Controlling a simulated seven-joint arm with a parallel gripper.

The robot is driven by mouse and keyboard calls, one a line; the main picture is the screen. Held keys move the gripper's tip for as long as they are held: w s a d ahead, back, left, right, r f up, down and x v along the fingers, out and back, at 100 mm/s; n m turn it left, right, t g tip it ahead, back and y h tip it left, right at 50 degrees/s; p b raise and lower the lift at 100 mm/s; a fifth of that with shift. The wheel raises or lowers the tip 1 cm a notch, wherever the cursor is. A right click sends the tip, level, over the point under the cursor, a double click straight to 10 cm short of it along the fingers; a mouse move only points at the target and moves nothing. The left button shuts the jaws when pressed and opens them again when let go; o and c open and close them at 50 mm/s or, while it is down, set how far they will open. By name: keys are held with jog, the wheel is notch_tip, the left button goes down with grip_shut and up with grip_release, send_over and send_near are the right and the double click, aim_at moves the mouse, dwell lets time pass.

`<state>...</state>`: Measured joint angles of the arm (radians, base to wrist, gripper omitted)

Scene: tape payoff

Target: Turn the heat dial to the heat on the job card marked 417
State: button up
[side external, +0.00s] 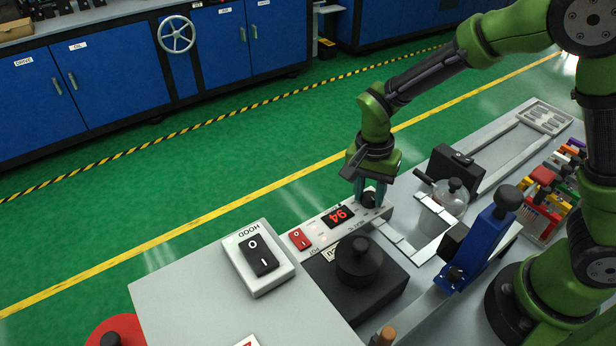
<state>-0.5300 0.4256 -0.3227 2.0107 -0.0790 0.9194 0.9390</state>
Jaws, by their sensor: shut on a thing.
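My gripper (370,187) points down over the right end of a pale control panel, its fingers closed around the black heat dial (369,200). The fingers and wrist partly cover the dial, and its pointer cannot be made out. Left of the dial on the same panel is a dark display (339,216) with red digits, seen turned around, so I cannot read them surely. A red rocker switch (300,239) is at the panel's left end. I cannot make out a job card marked 417; a white card with a red mark (246,343) is cut off at the bottom edge.
A black block with a round-knobbed lid (358,262) stands just in front of the panel. A white HOOD switch box (259,257) is to its left. A blue lever stand (480,245) and a glass lidded pot (452,195) are to the right. Colored items fill a rack (541,222) at far right.

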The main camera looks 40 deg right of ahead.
aim_at(364, 194)
jog(key=o, duration=1)
jog(key=shift+o, duration=0.2)
notch_tip(364, 194, up, 17)
jog(key=shift+w+a, duration=0.2)
jog(key=shift+w, duration=0.25)
jog(key=s+d+r+n+t+y, duration=0.1)
jog(key=s+d+n+t, duration=0.2)
jog(key=s, duration=0.3)
jog(key=s+d+r+n+t+y, duration=0.1)
jog(key=s+d+r+n+t, duration=0.1)
jog(key=s+d+n+t, duration=0.1)
jog(key=s+n+t, duration=0.1)
jog(key=s+n, duration=0.1)
jog(key=s, duration=0.1)
jog(key=shift+s+t, duration=0.25)
jog(key=shift+t, duration=0.15)
